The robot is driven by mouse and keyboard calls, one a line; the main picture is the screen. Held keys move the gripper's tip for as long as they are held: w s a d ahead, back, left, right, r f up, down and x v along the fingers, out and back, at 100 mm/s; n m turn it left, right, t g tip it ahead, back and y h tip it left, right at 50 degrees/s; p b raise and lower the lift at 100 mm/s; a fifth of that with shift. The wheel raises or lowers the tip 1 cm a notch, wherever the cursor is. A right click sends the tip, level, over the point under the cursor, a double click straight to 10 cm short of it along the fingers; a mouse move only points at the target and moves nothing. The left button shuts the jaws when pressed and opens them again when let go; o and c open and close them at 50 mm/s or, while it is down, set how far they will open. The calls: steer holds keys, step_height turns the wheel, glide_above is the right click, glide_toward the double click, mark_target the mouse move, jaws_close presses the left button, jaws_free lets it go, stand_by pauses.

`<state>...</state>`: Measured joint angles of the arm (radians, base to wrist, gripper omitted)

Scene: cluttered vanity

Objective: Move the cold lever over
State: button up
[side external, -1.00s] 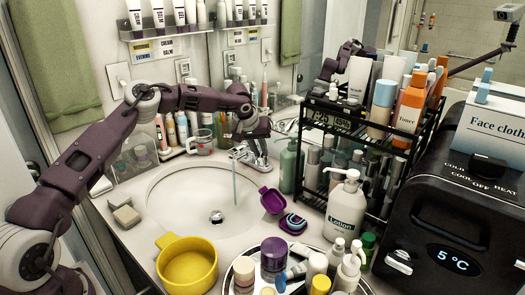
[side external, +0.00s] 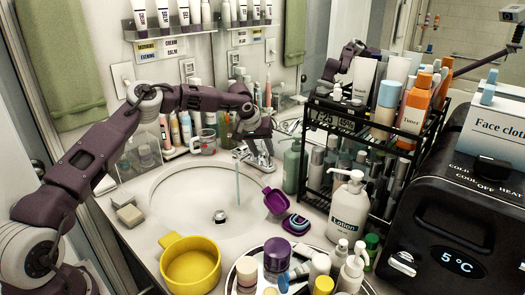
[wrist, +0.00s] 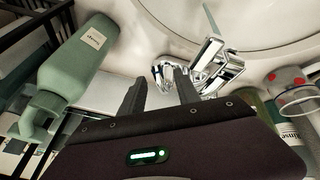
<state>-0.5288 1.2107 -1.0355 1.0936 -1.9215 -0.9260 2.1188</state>
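The chrome tap (side external: 262,158) stands at the back rim of the sink, with water running from its spout into the basin. In the wrist view its chrome parts (wrist: 210,66) lie just beyond my fingertips, and a rounded chrome piece (wrist: 163,70) shows between them. I cannot tell which part is the cold lever. My gripper (wrist: 160,78) is open, its two dark fingers apart with a gap between them. In the side view my gripper (side external: 259,134) hangs over the tap and hides part of it. I cannot tell whether a finger touches the chrome.
A green pump bottle (wrist: 76,58) stands close beside my gripper, also seen in the side view (side external: 291,168). A clear cup (wrist: 292,88) and bottles are on the other side. A black rack (side external: 318,118) stands to the right. The sink basin (side external: 185,200) is open in front.

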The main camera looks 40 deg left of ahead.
steer(key=v, duration=0.7)
steer(key=shift+r, duration=0.1)
